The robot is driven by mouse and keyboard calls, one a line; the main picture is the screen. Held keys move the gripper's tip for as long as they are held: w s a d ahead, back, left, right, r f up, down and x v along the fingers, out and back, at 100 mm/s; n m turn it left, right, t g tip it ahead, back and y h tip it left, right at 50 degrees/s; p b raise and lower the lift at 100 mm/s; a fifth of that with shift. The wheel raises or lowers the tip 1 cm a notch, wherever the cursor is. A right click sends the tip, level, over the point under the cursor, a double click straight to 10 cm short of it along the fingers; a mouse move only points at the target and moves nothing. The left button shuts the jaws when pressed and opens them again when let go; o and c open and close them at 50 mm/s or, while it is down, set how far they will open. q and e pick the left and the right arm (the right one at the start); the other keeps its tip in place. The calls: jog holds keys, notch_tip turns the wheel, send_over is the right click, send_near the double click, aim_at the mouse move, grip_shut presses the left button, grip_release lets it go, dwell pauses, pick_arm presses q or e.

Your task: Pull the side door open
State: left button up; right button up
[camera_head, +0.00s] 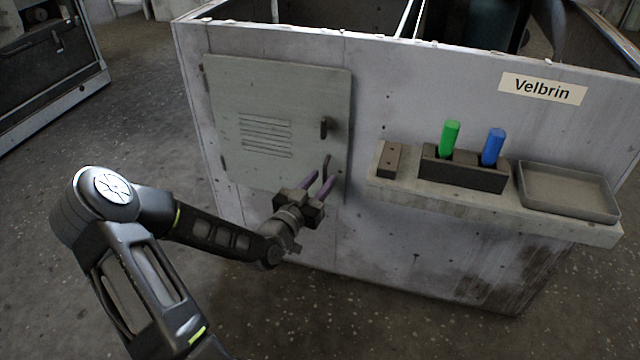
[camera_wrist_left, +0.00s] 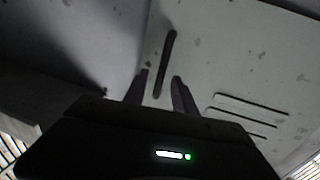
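The side door (camera_head: 280,90) is a grey-green panel with louvre slots on the left part of the blower housing. It sits flush, shut. A short dark upright fitting (camera_head: 323,127) is near its right edge. Below that is a thin dark bar (camera_head: 327,163), close to the fingertips. My left gripper (camera_head: 319,179) is open, its purple fingers pointing at the door's lower right. In the left wrist view, a dark bar handle (camera_wrist_left: 166,60) stands ahead of the open fingers (camera_wrist_left: 160,86), its near end between the fingertips. Contact cannot be told. My right gripper is not in view.
A ledge (camera_head: 400,190) juts out right of the door. It carries a small brown block (camera_head: 390,158), a dark holder (camera_head: 462,174) with green (camera_head: 449,137) and blue (camera_head: 493,147) pegs, and a grey tray (camera_head: 567,193).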

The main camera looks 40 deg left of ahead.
pick_arm(q)
jog(key=shift+c, duration=0.2)
grip_shut()
dwell(1.1)
